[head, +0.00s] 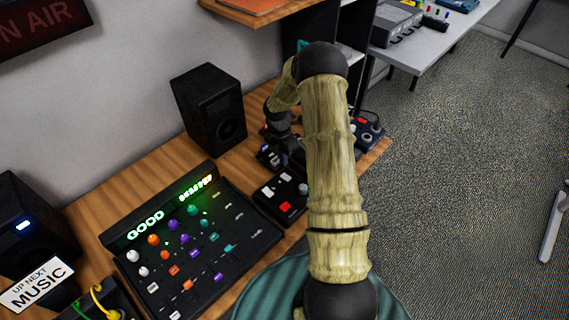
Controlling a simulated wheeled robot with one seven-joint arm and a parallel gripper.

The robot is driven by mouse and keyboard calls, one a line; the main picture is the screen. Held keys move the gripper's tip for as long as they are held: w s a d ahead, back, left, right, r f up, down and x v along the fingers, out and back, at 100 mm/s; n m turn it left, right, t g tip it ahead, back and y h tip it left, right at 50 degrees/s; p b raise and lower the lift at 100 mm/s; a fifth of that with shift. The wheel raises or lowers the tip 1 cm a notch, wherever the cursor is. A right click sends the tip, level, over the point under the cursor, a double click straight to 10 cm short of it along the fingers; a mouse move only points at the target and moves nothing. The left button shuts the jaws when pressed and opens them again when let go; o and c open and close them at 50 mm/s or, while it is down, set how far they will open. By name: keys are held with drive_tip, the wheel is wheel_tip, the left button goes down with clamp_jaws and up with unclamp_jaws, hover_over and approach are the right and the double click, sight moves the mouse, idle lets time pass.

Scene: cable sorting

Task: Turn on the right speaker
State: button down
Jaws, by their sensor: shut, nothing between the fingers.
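The right speaker (208,108) is a black box standing upright on the wooden desk against the wall. No lit light shows on its visible faces. The left speaker (28,240) is a similar black box at the left edge, with a lit blue-white light on its front. My gripper (277,150) is low over the desk, to the right of the right speaker and apart from it. It is shut and looks empty. It is small and dark here, and my arm hides part of the area around it.
A mixing console (185,245) with colored knobs and a lit "GOOD" display lies in front of the right speaker. A small button box (282,199) sits beside it. Dark shelving stands behind my arm. A grey table (430,50) is at the back right, with open carpet (460,180) before it.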

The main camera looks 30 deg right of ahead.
wheel_tip(320, 180, up, 8)
drive_tip(key=b, duration=0.1)
drive_tip(key=shift+w+a+f, duration=0.15)
drive_tip(key=shift+w+f, duration=0.05)
drive_tip(key=shift+w, duration=0.2)
drive_tip(key=s+a+r+m+t, duration=0.1)
drive_tip(key=s+a+r+m, duration=0.3)
drive_tip(key=s+m, duration=0.3)
drive_tip(key=s+a+r+m+t, duration=0.1)
drive_tip(key=s+a+r+m, duration=0.3)
drive_tip(key=s+m, duration=0.3)
drive_tip(key=s+a+r+m+t, duration=0.2)
drive_tip(key=s+a+r+m, duration=0.2)
drive_tip(key=s+m, duration=0.4)
drive_tip(key=shift+a, duration=0.75)
